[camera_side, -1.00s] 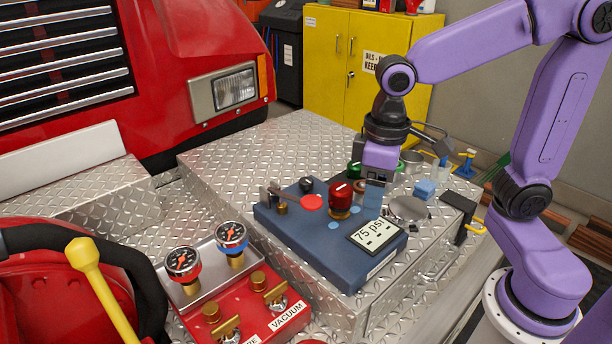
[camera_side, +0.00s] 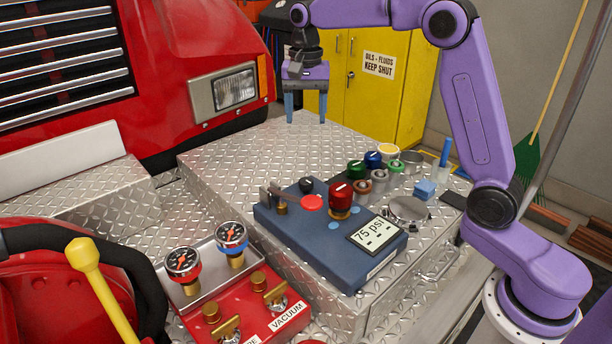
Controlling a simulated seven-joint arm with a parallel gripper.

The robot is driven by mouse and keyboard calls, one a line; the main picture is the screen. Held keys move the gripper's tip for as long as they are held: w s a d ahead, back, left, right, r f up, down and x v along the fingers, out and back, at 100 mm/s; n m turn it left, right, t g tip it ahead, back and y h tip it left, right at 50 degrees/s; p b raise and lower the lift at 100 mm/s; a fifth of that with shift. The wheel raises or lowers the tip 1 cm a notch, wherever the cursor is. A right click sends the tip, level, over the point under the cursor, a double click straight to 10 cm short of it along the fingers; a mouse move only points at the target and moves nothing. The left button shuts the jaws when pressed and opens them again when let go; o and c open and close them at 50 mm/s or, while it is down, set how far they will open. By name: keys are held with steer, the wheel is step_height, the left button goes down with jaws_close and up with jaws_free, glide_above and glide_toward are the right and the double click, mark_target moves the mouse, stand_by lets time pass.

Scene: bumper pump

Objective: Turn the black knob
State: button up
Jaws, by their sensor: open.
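The black knob (camera_side: 306,185) is small and sits on the back edge of the blue control panel (camera_side: 300,243), just left of the red knob. My gripper (camera_side: 306,119) is raised above the diamond-plate deck, behind the panel and well apart from the black knob. Its two blue fingers point down and are spread, with nothing between them. The red knob (camera_side: 341,196) stands upright on a brass base with a white mark on top. A flat red button (camera_side: 312,203) lies in front of the black knob.
Several coloured caps, including a green one (camera_side: 356,168), stand right of the panel beside a round metal lid (camera_side: 408,210) and a blue block (camera_side: 425,190). A lever (camera_side: 275,200) rises at the panel's left. A red gauge box (camera_side: 235,305) is in front. The deck behind the panel is clear.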

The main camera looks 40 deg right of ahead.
mark_target(306, 180)
step_height(306, 180, down, 17)
steer(key=shift+d+f, duration=0.1)
steer(key=shift+f, duration=0.1)
stand_by(0.5)
steer(key=c, duration=1.1)
